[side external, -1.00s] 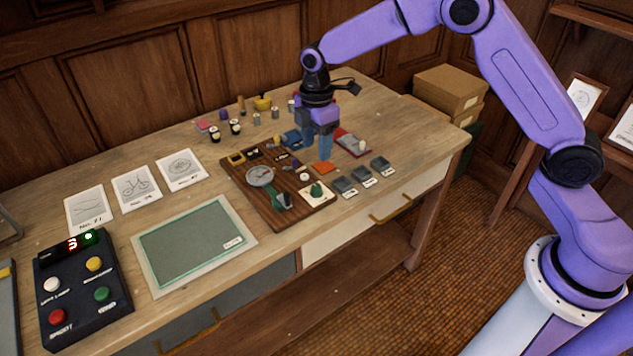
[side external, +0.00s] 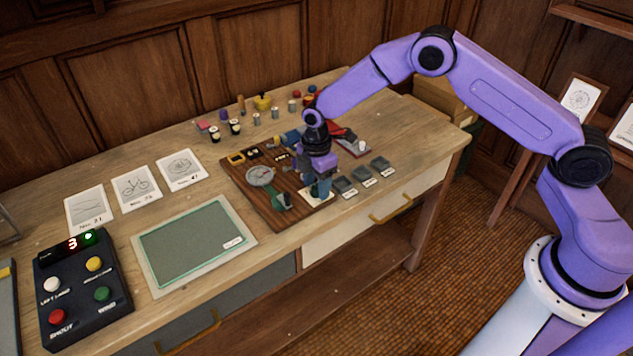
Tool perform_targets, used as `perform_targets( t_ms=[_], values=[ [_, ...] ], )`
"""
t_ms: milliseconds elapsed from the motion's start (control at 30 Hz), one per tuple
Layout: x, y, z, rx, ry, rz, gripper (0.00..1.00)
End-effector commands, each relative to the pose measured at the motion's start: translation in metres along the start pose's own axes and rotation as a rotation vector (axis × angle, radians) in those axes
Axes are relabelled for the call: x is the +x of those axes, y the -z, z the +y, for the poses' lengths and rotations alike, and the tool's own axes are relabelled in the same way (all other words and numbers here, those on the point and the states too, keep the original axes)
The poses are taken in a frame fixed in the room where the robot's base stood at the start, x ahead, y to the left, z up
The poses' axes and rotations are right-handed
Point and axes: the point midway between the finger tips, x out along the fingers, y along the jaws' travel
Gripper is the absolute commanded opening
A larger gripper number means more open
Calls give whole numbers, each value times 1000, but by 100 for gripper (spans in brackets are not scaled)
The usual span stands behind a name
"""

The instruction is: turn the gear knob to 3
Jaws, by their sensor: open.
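The gear knob appears to be the small green knob on a cream plate (side external: 311,198) at the front right corner of the dark wooden board (side external: 282,217). My gripper (side external: 320,190) points down right over this plate, with its fingers low at the knob. The jaws are open. The fingers hide nearly all of the knob, so I cannot tell which mark it points to, or whether the fingers touch it.
A round dial (side external: 260,176) and a dark green lever (side external: 283,201) sit left of my gripper on the board. Several grey blocks (side external: 362,175) stand just right.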

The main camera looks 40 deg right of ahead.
Motion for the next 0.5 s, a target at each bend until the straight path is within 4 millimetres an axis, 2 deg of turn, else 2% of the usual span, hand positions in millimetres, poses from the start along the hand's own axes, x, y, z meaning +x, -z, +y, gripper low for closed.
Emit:
perform_targets(
  t_ms=[100,133,200,300,500],
  values=[
    [0,0,0,0,0,0,55],
    [0,0,0,0,0,0,51],
    [0,0,0,0,0,0,28],
    [0,0,0,0,0,0,0],
    [-1,0,0,6,1,0,0]
  ],
)
